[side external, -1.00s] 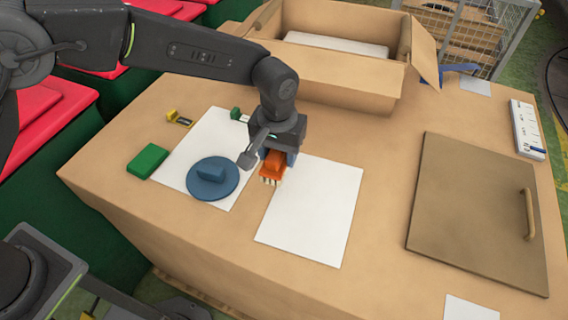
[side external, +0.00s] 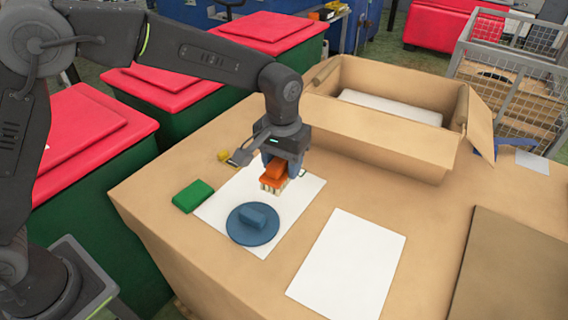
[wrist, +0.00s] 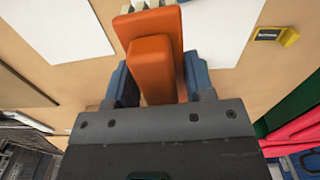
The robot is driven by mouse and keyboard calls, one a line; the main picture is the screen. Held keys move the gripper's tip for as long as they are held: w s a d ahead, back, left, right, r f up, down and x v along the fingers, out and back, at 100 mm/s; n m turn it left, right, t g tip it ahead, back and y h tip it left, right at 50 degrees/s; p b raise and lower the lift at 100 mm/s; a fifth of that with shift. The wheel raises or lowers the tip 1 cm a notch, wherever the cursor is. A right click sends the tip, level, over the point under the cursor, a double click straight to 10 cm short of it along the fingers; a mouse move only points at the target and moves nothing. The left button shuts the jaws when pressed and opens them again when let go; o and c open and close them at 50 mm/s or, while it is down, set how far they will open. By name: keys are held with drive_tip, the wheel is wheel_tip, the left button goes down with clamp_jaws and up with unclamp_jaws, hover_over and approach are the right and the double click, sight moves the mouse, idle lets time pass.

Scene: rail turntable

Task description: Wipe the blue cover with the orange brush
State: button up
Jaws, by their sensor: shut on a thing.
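The blue cover (side external: 253,223) is a round disc with a raised block-like handle, lying on the near part of the left white sheet (side external: 300,193). My gripper (side external: 276,164) is shut on the orange brush (side external: 275,175), just behind and slightly right of the cover. The brush's pale bristles point down over the sheet. I cannot tell whether they touch it. In the wrist view the orange brush (wrist: 155,62) sits between the blue fingers of my gripper (wrist: 158,85). The cover does not show in that view.
A green block (side external: 193,196) lies left of the cover and a small yellow item (side external: 224,156) behind it. A second white sheet (side external: 347,262) lies bare to the right. An open cardboard box (side external: 375,140) stands behind. A brown panel (side external: 512,270) lies at far right.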

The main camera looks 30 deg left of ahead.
drive_tip(key=shift+c, duration=1.1)
hover_over(253, 213)
drive_tip(key=shift+s+a+f, duration=0.1)
drive_tip(key=shift+f, duration=2.85)
drive_tip(key=shift+f, duration=0.6)
